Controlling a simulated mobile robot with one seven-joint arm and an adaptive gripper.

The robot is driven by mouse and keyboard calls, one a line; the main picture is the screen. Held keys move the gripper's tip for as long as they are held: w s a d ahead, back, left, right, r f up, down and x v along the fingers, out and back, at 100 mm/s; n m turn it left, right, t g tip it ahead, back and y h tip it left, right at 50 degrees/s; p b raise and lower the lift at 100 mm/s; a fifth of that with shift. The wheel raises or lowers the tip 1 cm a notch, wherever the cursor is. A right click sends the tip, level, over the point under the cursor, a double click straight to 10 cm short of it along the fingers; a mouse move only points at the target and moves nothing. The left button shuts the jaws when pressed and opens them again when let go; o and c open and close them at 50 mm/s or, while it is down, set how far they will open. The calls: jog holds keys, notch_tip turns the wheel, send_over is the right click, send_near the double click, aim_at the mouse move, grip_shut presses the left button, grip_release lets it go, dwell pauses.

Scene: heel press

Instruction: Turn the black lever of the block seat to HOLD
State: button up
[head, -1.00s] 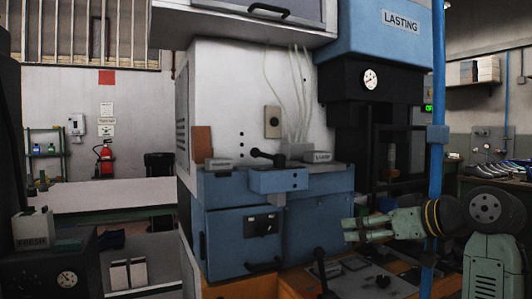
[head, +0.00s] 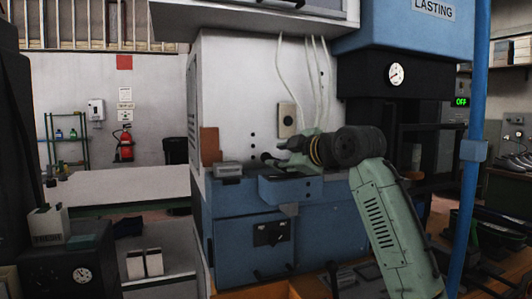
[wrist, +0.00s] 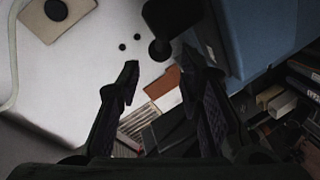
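The black lever's round knob (head: 267,157) shows just left of my gripper (head: 282,155) in the head view, above the blue block seat (head: 291,190). My arm hides the rest of the lever. In the wrist view the black lever (wrist: 160,48) is near the top middle, in line with the gap between my two fingers. My gripper (wrist: 160,64) is open there, with the fingers apart. I cannot tell whether a finger touches the lever. A small grey label plate (head: 228,169) sits left of the seat; its text is not readable.
The white machine wall (head: 228,100) with a switch plate (head: 287,120) and hanging pale cables stands behind the lever. A blue pole (head: 473,150) rises at right, beside the press marked LASTING (head: 433,9). Blue cabinet doors (head: 250,240) are below.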

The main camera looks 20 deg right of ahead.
aim_at(269, 157)
jog(key=p+x, duration=0.2)
jog(key=x, duration=0.6)
jog(key=shift+c, duration=0.3)
grip_shut()
